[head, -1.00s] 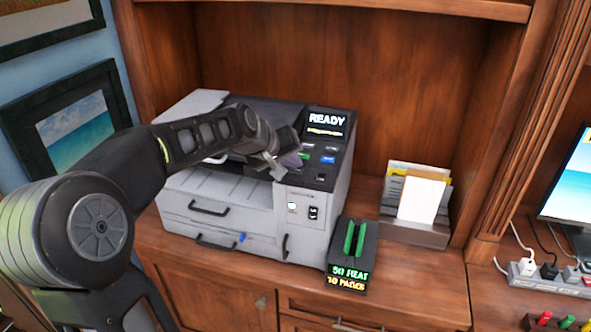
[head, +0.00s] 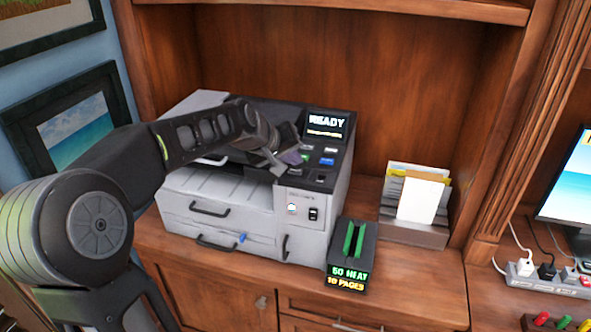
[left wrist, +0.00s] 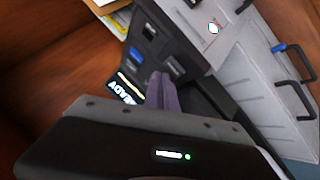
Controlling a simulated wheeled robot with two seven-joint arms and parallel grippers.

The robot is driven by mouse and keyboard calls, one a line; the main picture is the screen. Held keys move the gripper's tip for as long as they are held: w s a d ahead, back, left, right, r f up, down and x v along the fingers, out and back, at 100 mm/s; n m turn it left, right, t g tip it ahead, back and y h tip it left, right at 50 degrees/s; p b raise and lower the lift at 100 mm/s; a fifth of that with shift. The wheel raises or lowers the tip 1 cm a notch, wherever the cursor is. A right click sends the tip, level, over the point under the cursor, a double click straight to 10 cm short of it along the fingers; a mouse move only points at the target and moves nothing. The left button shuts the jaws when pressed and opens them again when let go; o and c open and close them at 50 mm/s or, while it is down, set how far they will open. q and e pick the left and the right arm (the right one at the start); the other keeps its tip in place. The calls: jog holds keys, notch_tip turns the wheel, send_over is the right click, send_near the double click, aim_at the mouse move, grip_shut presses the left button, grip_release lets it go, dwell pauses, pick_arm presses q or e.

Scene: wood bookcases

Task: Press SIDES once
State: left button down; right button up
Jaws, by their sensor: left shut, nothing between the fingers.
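A grey and black printer (head: 225,190) stands on the wooden cabinet, with a lit READY screen (head: 328,123) at the top right of its panel. Below the screen are several small keys, among them a blue key (head: 327,161) and a green key (head: 303,157). Their labels are too small to read, so I cannot tell which is SIDES. My left gripper (head: 281,166) is shut and empty, over the left side of the key panel. In the left wrist view its shut fingers (left wrist: 162,92) point at the panel beside the keys; contact cannot be told.
A black stand with green strips and lit text (head: 347,275) is in front of the printer at right. A paper holder (head: 412,230) stands to the right. A power strip (head: 550,282) and monitor (head: 570,190) are at far right. The cabinet's back wall is close behind.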

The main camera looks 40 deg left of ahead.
aim_at(293, 173)
pick_arm(q)
jog(key=shift+r+p, duration=1.95)
jog(key=shift+r, duration=0.6)
